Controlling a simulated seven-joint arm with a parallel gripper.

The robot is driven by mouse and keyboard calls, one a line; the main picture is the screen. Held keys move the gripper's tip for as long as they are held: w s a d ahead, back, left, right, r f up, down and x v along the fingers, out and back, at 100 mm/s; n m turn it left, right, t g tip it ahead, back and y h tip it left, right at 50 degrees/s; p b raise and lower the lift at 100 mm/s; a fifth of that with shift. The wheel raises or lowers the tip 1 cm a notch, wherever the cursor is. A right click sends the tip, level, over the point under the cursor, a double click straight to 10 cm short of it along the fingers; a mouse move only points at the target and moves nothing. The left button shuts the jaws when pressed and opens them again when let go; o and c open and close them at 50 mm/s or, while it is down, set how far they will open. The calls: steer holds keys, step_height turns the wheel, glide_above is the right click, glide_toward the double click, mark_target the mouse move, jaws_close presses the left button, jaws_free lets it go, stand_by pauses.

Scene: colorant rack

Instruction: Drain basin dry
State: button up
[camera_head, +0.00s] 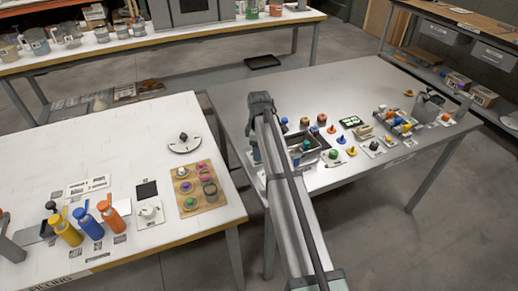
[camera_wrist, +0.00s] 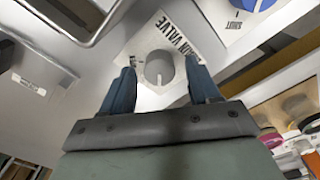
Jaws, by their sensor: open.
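The drain valve is a round grey knob (camera_wrist: 158,72) on a pale plate (camera_wrist: 148,42) with partly readable "VALVE" lettering, in the wrist view. My gripper (camera_wrist: 161,76) is open, its two blue fingers on either side of the knob. I cannot tell whether they touch it. The basin (camera_head: 318,155) is a grey metal box on the right table in the head view, partly behind my arm, with a green item at it. What looks like its metal rim (camera_wrist: 97,38) shows at upper left in the wrist view. The valve is hidden behind my arm in the head view.
A blue round part (camera_wrist: 252,4) near a "SHUT" label lies beyond the valve. Several coloured knobs and small bottles stand right of the basin, near a yellow cone (camera_head: 351,151). The left table (camera_head: 80,160) holds bottles and a wooden tray (camera_head: 183,208). The right table's back is clear.

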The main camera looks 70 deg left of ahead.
steer(key=c, duration=1)
steer(key=shift+c, duration=0.2)
steer(key=m, duration=0.8)
steer(key=shift+w+a+m, duration=0.1)
steer(key=shift+m, duration=0.2)
steer(key=m, duration=0.8)
steer(key=shift+m, duration=0.3)
steer(key=shift+w, duration=0.1)
